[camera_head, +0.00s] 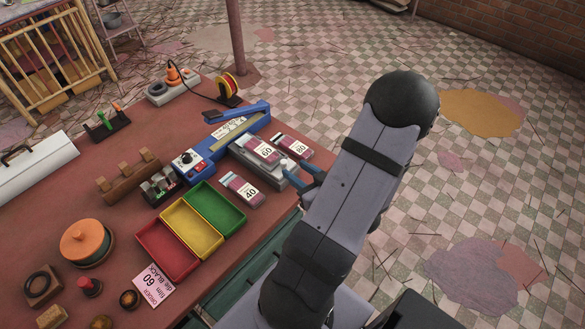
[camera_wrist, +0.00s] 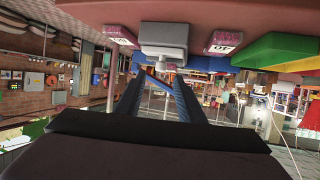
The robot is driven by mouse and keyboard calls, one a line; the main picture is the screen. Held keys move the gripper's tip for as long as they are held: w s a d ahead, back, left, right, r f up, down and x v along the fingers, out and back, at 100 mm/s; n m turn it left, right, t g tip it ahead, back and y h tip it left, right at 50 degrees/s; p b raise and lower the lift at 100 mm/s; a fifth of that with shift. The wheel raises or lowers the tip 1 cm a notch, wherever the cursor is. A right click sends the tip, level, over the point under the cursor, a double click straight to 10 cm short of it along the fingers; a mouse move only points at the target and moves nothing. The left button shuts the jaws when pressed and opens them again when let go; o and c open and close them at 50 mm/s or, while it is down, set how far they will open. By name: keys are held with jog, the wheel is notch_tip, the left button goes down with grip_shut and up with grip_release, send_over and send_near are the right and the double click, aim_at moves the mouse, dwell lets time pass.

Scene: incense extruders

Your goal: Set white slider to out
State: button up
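A grey device (camera_head: 275,172) stands at the table's right edge, with a box marked 60 (camera_head: 262,151) on top. A small white part (camera_head: 288,164), which looks like the white slider, shows at its right end; its setting cannot be read. My gripper (camera_head: 303,178) has blue fingers and is just right of this end, partly hidden by my arm. In the wrist view, the upside-down picture shows my gripper (camera_wrist: 165,82) with its two fingers apart and nothing visible between them. The grey device (camera_wrist: 164,33) is beyond the fingertips; contact with the white part cannot be told.
Boxes marked 80 (camera_head: 291,146) and 40 (camera_head: 241,191) flank the device. A blue machine with a dial (camera_head: 190,160) stands behind it. Red (camera_head: 166,250), yellow (camera_head: 192,229) and green (camera_head: 217,208) trays lie nearer. A card (camera_head: 155,285) lies in front. Open floor is right.

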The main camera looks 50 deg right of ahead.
jog(key=shift+v, duration=1.05)
